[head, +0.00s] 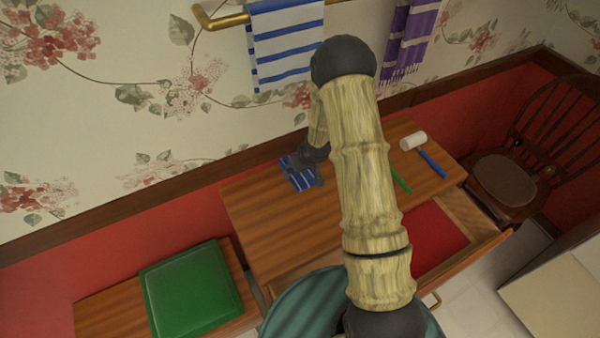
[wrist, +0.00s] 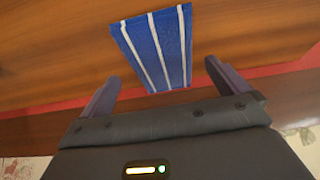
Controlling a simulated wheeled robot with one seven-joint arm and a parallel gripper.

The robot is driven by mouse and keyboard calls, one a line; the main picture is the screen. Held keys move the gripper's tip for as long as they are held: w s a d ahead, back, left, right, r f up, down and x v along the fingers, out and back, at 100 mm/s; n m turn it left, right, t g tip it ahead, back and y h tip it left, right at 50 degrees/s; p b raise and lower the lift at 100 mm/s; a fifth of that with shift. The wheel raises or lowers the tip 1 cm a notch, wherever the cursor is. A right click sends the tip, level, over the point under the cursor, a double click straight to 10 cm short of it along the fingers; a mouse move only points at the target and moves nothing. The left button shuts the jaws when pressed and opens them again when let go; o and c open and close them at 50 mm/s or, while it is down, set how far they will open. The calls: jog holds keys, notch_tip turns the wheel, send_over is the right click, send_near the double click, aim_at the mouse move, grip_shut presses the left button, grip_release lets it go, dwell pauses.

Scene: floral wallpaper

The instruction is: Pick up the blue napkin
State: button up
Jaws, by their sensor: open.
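The blue napkin (head: 298,178) has white stripes and lies flat on the wooden table top, near the wall-side edge. In the wrist view the napkin (wrist: 155,48) lies just beyond and between my fingertips. My gripper (wrist: 160,80) is open and empty, with one finger at each side of the napkin's near end. In the head view my gripper (head: 308,168) is over the napkin and hides part of it. Whether the fingers touch the napkin cannot be told.
A white cylinder (head: 412,141), a blue stick (head: 432,163) and a green stick (head: 401,181) lie on the table (head: 255,220). An open drawer with red lining (head: 437,240) is in front. A green cushion (head: 192,288) is at left, a wooden chair (head: 505,180) at right. Towels hang above.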

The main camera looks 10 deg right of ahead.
aim_at(301, 173)
jog(key=shift+x, duration=1.55)
jog(key=shift+a, duration=0.1)
jog(key=shift+c, duration=0.2)
jog(key=c, duration=1)
jog(key=shift+o, duration=0.2)
jog(key=shift+s+r, duration=0.35)
jog(key=s+d+r+b, duration=0.3)
jog(key=s+r, duration=0.4)
jog(key=s, duration=0.5)
jog(key=shift+s+d, duration=0.4)
jog(key=shift+d, duration=0.1)
jog(key=shift+s+d+r, duration=0.1)
